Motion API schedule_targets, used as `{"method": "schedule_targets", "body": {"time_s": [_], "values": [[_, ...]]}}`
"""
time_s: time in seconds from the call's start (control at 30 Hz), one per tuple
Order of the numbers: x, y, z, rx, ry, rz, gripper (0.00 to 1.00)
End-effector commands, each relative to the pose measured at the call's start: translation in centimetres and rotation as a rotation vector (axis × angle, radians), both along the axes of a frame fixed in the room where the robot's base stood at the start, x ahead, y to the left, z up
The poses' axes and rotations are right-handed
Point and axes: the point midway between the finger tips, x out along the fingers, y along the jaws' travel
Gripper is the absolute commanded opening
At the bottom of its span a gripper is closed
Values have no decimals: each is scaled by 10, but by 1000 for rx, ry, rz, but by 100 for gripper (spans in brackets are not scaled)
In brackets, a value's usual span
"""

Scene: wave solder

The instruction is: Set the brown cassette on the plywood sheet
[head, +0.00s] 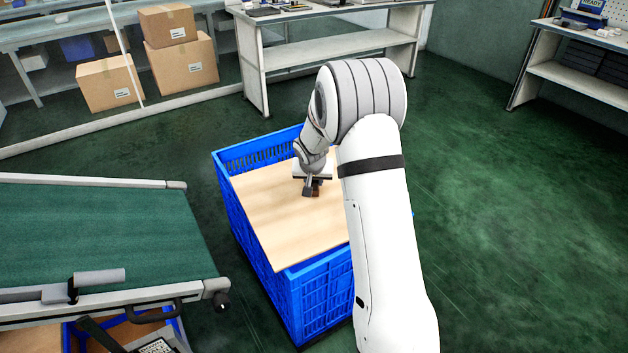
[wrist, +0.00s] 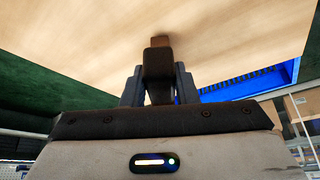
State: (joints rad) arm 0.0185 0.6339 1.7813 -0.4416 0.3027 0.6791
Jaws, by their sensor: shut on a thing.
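The brown cassette (head: 314,189) is small and dark in the head view, at the end of my arm over the plywood sheet (head: 275,215). My gripper (head: 311,183) is shut on it. In the wrist view the cassette (wrist: 158,62) stands out between the two grey fingers, with a lighter brown end beyond. The pale plywood sheet (wrist: 80,45) fills most of the background there. The sheet lies on top of a blue crate (head: 322,300). I cannot tell whether the cassette touches the sheet. My arm hides the sheet's right part.
A green conveyor belt (head: 95,235) with metal rails stands left of the crate. A grey workbench (head: 335,55) stands behind, and cardboard boxes (head: 180,62) sit at the back left. Another bench (head: 580,75) is at the far right. The green floor right of my arm is clear.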

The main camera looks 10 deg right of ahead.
Motion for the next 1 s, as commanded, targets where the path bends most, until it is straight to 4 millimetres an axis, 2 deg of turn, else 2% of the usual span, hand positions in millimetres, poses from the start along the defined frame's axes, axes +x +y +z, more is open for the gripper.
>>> {"method": "schedule_targets", "body": {"time_s": [0.87,0.9,1.0], "values": [[0,-1,-10,0,-1,-1,0],[0,-1,-9,0,-1,-2,30],[0,-1,-9,0,0,-2,38]]}}
